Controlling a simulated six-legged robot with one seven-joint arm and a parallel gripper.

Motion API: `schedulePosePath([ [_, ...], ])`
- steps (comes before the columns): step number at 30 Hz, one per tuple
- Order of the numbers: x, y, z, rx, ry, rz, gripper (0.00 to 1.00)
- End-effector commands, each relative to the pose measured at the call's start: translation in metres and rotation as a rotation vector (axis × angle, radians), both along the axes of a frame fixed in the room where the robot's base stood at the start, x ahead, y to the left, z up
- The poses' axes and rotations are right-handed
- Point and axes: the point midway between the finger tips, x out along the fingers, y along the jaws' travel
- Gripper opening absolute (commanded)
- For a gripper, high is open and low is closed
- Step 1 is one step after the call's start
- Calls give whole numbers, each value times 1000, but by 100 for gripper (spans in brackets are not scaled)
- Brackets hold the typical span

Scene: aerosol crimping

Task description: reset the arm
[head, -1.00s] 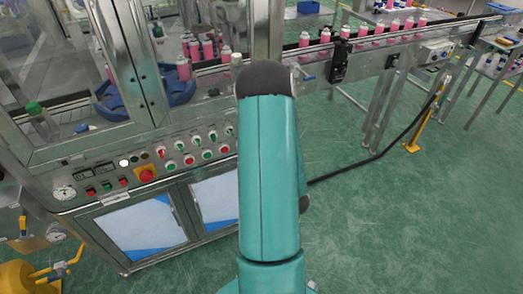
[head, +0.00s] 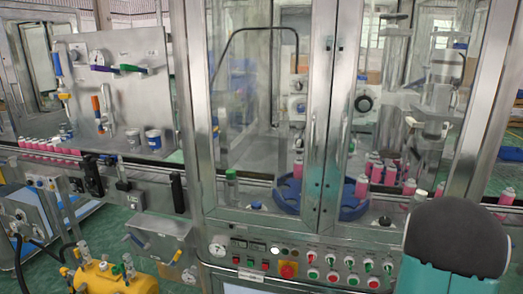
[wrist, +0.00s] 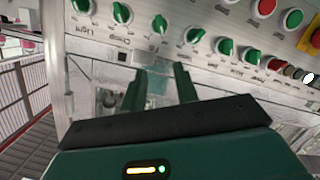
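My gripper (wrist: 160,72) shows in the wrist view, with two dark green fingers apart and nothing visible between them. It faces the front of the machine, just by the control panel (wrist: 215,20), which fills the top of that view. I cannot tell whether the fingers touch the machine. In the head view my arm shows only as a teal link with a dark rounded joint at the lower right. My gripper is hidden there.
The glass-doored crimping machine (head: 330,110) stands ahead, with a blue round tray (head: 287,200) and pink cans inside. The control panel is below. A yellow tank (head: 110,281) stands at lower left. A conveyor carries pink cans (head: 45,147) at left.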

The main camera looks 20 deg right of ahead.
Motion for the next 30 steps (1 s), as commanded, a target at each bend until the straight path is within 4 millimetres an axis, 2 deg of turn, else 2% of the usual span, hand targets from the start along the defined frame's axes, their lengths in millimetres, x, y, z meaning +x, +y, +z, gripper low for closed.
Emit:
schedulePosePath([
  [1,14,12,16,18,15,7,30],
  [7,44,65,58,133,108,8,30],
  [11,51,108,82,216,173,15,30],
  [15,47,160,108,305,246,32,30],
  [19,33,212,129,388,324,54,30],
  [23,7,264,147,466,411,83,30],
  [27,-33,318,163,538,516,123,30],
  [30,-66,350,171,579,592,151,30],
])
